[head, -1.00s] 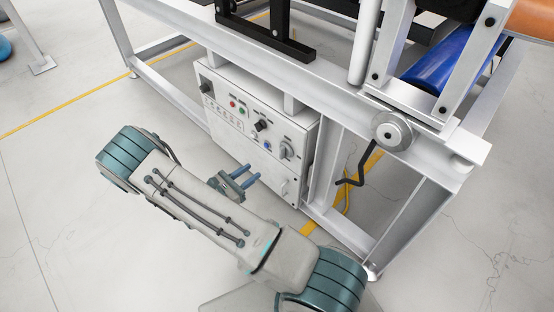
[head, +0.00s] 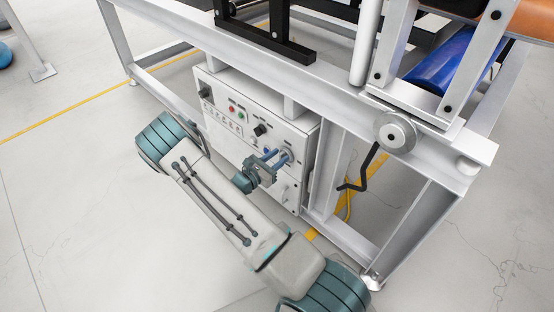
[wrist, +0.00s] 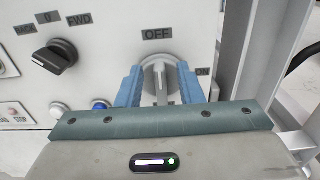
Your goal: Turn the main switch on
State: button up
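The main switch (wrist: 160,82) is a grey rotary knob on the white control box (head: 222,133). In the wrist view its narrow handle points upright toward an OFF label (wrist: 157,34); an ON label (wrist: 203,72) is partly hidden at its right. My gripper (wrist: 160,76) has its blue fingers spread on the left and right of the knob, with gaps beside the handle. In the head view my gripper (head: 281,157) is at the right part of the box front and covers most of the switch.
A black selector (wrist: 55,57) marked 0 and FWD and a blue button (wrist: 100,106) lie left of the switch. A white frame leg (head: 330,165) and a black crank (head: 362,175) stand right of the box. The floor in front is open.

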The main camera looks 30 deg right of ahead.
jog(key=shift+d, duration=0.1)
grip_shut()
dwell(0.3)
jog(key=m+b, duration=0.1)
jog(key=m, duration=0.5)
jog(key=s+f+m+b, duration=0.1)
jog(key=m, duration=0.5)
jog(key=s+f+m+b, duration=0.1)
jog(key=m, duration=0.4)
jog(key=shift+d+f+m+b, duration=0.1)
jog(key=shift+d+m+b, duration=0.2)
jog(key=shift+d+m, duration=0.1)
dwell(0.4)
